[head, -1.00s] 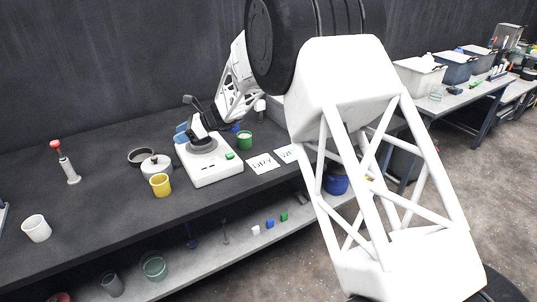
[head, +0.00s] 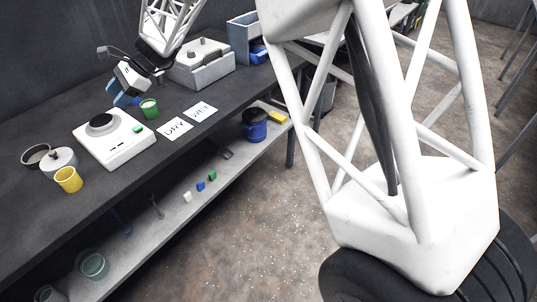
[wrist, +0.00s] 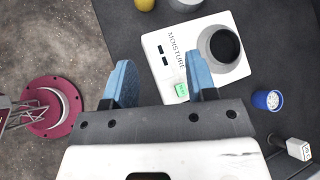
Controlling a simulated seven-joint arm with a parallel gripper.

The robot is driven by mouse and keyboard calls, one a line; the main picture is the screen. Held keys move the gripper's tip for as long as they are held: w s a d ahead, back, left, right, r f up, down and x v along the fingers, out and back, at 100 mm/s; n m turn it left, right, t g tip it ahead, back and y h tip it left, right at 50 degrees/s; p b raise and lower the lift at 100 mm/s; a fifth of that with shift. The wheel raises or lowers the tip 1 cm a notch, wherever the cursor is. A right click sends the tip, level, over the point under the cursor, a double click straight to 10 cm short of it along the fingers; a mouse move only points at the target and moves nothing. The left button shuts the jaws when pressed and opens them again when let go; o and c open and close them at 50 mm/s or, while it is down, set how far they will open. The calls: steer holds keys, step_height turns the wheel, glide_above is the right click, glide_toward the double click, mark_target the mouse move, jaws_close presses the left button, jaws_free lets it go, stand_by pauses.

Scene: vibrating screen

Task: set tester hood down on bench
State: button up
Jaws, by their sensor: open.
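The tester hood, which I take to be the pale round lid with a knob (head: 58,160), sits on the bench (head: 30,205) beside the yellow cup (head: 68,179). Its grey edge seems to show at the top of the wrist view (wrist: 185,4). The white moisture tester (head: 115,142) stands to its right, its dark round pan uncovered. My gripper (head: 122,98) is over the bench behind the tester, apart from the hood. In the wrist view its blue fingers (wrist: 160,82) are spread with nothing between them.
A green cup (head: 148,109) and DRY (head: 178,128) and WET cards (head: 200,112) lie right of the tester. A dark shallow ring (head: 36,154) is left of the hood. A grey machine (head: 203,65) stands farther back. A blue cup (wrist: 267,100) shows in the wrist view.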

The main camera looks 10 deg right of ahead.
steer(key=s+d+r+n+t+h, duration=0.15)
steer(key=s+d, duration=0.35)
steer(key=d, duration=0.5)
steer(key=s+d+r+n+t+h, duration=0.1)
steer(key=s+d+r+n+h, duration=0.3)
steer(key=d, duration=0.6)
steer(key=s+d+r+t+y, duration=0.1)
steer(key=s+d+r, duration=0.1)
steer(key=s+d, duration=0.6)
steer(key=s+d+f+n+t+h, duration=0.1)
steer(key=s+d+f+n+h, duration=0.1)
steer(key=s+d, duration=0.8)
steer(key=s+d+f+n+t+h, duration=0.1)
steer(key=s+d+f+n+h, duration=0.1)
steer(key=s+d, duration=0.7)
steer(key=d+h, duration=0.1)
steer(key=d, duration=0.2)
steer(key=shift+s+d+h, duration=0.35)
steer(key=shift+s+d, duration=0.05)
